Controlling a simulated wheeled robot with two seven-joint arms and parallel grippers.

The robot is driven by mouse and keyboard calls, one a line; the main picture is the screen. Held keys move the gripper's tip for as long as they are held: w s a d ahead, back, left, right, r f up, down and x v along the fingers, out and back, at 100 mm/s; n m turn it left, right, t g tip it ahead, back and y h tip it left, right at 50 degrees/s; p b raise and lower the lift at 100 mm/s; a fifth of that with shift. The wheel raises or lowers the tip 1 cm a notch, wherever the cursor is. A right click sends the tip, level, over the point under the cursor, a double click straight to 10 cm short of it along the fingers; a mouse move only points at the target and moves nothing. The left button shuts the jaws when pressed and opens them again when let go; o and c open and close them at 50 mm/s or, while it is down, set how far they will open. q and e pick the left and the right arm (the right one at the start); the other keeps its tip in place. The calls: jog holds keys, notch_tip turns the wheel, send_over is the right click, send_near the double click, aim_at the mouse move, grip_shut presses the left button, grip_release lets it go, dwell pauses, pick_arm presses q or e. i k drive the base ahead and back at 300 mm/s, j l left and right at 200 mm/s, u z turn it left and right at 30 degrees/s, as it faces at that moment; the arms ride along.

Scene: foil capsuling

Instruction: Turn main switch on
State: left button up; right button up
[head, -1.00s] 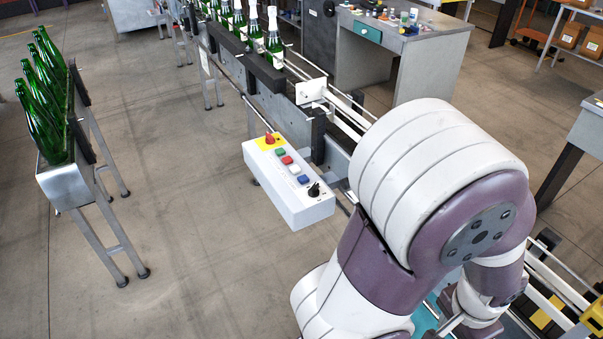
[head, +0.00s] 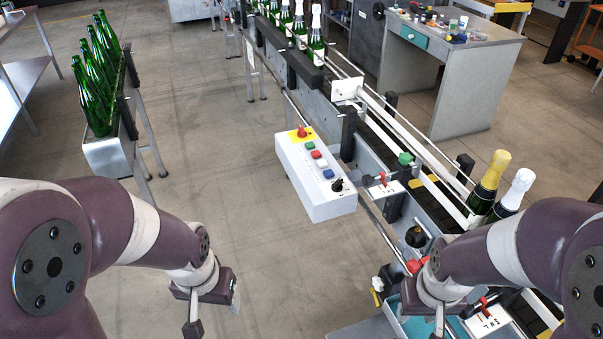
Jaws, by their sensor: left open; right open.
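A white control box (head: 322,190) hangs beside the conveyor in the middle of the head view. On its top are a red knob on a yellow plate (head: 302,132), a row of coloured push buttons (head: 316,155) and a black rotary knob (head: 337,185) at the near end. Their labels are too small to read. My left gripper (head: 212,308) is open and empty, low over the floor, left of the box and apart from it. My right gripper (head: 440,316) is open at the bottom right, over the near conveyor equipment, with its fingers partly hidden.
The conveyor (head: 365,150) runs from back to lower right, carrying foil-topped bottles (head: 488,185). A small panel with a red handle (head: 382,180) sits right of the box. A rack of green bottles (head: 105,155) stands left. Open floor (head: 220,150) lies between rack and box.

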aim_at(302, 133)
jog(key=i+j, duration=0.1)
jog(key=j, duration=0.2)
jog(key=i+j+z, duration=0.3)
jog(key=j, duration=0.35)
jog(key=i+j+z, duration=0.3)
jog(key=j, duration=0.45)
jog(key=i+j+z, duration=0.15)
jog(key=j, duration=0.25)
jog(key=i+z, duration=0.4)
jog(key=i, duration=0.75)
